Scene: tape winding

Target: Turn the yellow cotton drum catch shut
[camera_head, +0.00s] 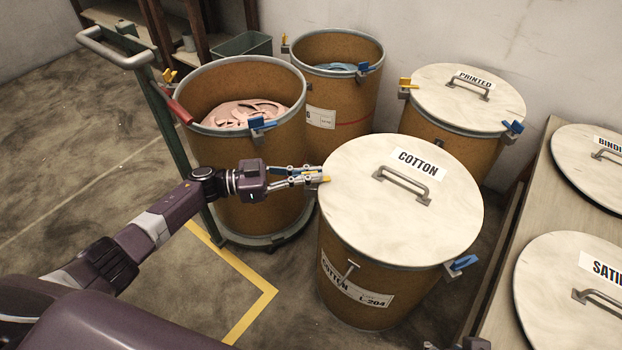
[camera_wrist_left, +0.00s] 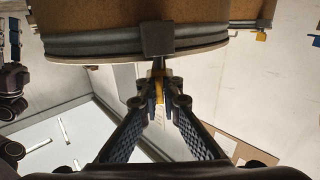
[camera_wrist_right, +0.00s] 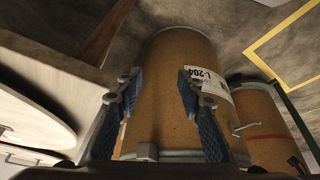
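The cotton drum (camera_head: 345,250) is a brown drum with a pale lid (camera_head: 350,220) marked COTTON, seated on top. Its yellow catch (camera_head: 326,179) is on the left side of the rim, mostly covered by my left gripper (camera_head: 318,175). In the left wrist view the yellow catch (camera_wrist_left: 158,76) sits between the nearly closed fingertips (camera_wrist_left: 158,92), just off the drum's grey rim band. The drum's blue catch (camera_head: 461,263) sticks out at the right front. My right gripper (camera_wrist_right: 158,85) is open and empty, with the drum body (camera_wrist_right: 165,80) beyond its fingers.
An open drum with pink material (camera_head: 245,110) stands on a green trolley (camera_head: 168,125) at left. Another open drum (camera_head: 345,80) stands behind, and the lidded PRINTED drum (camera_head: 470,95) at back right. A bench with lids (camera_head: 520,215) bounds the right side. Floor at front left is clear.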

